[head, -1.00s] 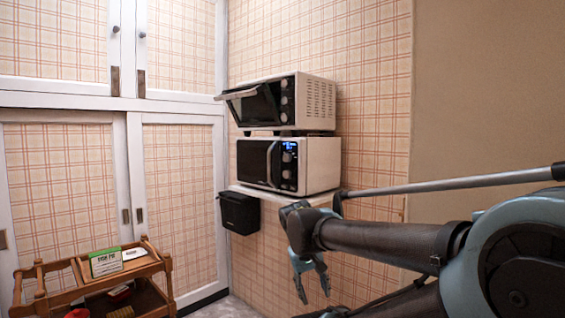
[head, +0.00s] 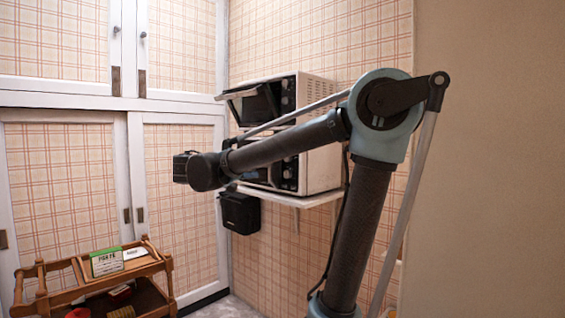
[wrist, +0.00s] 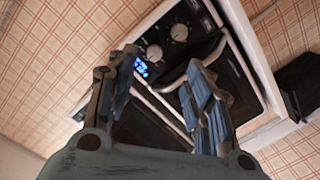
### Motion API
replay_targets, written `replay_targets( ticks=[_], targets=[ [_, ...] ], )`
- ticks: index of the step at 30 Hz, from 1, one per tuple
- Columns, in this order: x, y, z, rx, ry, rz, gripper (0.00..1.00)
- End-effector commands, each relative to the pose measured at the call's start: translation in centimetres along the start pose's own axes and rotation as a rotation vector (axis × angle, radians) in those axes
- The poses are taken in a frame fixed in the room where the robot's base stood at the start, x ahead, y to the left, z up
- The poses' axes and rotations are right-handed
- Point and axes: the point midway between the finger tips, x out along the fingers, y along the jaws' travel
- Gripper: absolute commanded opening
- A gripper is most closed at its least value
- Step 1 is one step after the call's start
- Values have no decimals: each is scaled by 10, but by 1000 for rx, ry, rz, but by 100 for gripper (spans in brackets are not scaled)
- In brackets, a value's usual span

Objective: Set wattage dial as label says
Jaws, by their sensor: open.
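The lower white microwave (head: 322,168) stands on a wall shelf, mostly behind my arm in the head view. In the wrist view its black panel (wrist: 166,40) appears tilted, with a lit blue display (wrist: 141,67) and two round silver dials, one (wrist: 154,53) nearer the display and one (wrist: 180,32) farther off. I cannot read the dial markings. My gripper (wrist: 162,60) is open and empty, its fingers spread before the panel. A green package (head: 105,262) with a white text patch lies on the cart; the print is too small to read surely.
A toaster oven (head: 315,92) with its door ajar sits above the microwave. A small black box (head: 240,212) hangs below the shelf (head: 300,200). A wooden cart (head: 60,300) holds the package, a white card (head: 134,253) and other items. White cupboards line the left.

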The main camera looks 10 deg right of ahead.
Motion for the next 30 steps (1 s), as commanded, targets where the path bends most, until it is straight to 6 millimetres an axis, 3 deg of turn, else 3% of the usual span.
replay_targets(
  ticks=[3,8,30],
  targets=[
    [-14,-2,-17,40,47,15,47],
    [-13,-2,-22,55,63,24,47],
    [83,1,-27,53,59,25,47]
  ],
)
